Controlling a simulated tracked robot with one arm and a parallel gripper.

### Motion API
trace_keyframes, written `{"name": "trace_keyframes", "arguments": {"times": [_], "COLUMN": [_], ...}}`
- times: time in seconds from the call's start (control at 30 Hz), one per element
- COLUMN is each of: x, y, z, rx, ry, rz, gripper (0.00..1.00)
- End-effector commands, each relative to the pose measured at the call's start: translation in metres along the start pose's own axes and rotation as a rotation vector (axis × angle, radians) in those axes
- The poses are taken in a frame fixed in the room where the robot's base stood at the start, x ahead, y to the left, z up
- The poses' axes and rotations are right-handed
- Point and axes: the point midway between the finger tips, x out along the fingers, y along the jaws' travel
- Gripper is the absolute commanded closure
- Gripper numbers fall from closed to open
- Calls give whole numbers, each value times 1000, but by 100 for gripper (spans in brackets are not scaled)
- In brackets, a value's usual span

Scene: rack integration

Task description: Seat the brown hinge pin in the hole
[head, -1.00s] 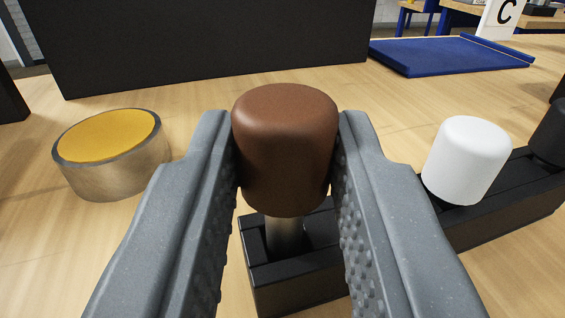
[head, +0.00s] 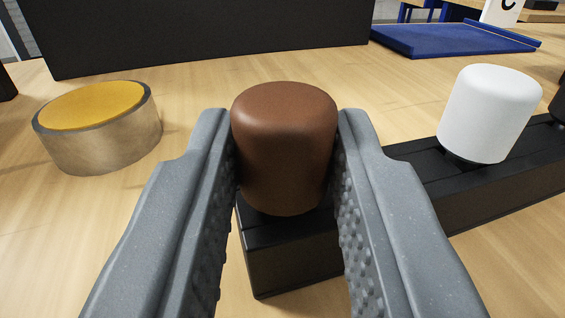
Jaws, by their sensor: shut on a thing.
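The brown hinge pin (head: 284,148) is upright between the two grey fingers of my gripper (head: 285,150), which is shut on its rounded brown head. The head is directly over the near end of a long black rack (head: 290,262). The pin's shank is hidden below the head, and so is the hole. I cannot tell whether the underside of the head touches the rack.
A white-headed pin (head: 489,113) stands in the same rack to the right, with a black one (head: 560,100) at the picture's edge. A round metal tub with a yellow top (head: 98,128) is at left. A black panel (head: 200,35) and blue tray (head: 450,42) are behind.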

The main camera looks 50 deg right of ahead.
Motion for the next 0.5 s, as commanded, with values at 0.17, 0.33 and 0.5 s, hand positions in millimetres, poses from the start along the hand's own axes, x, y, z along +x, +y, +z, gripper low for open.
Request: {"name": "trace_keyframes", "arguments": {"times": [0.17, 0.33, 0.5], "x": [0, 0, -6], "y": [0, 0, 0], "z": [0, 0, 0], "rx": [0, 0, -1], "ry": [1, 1, 0], "rz": [0, 0, 0], "gripper": [51, 51, 51]}}
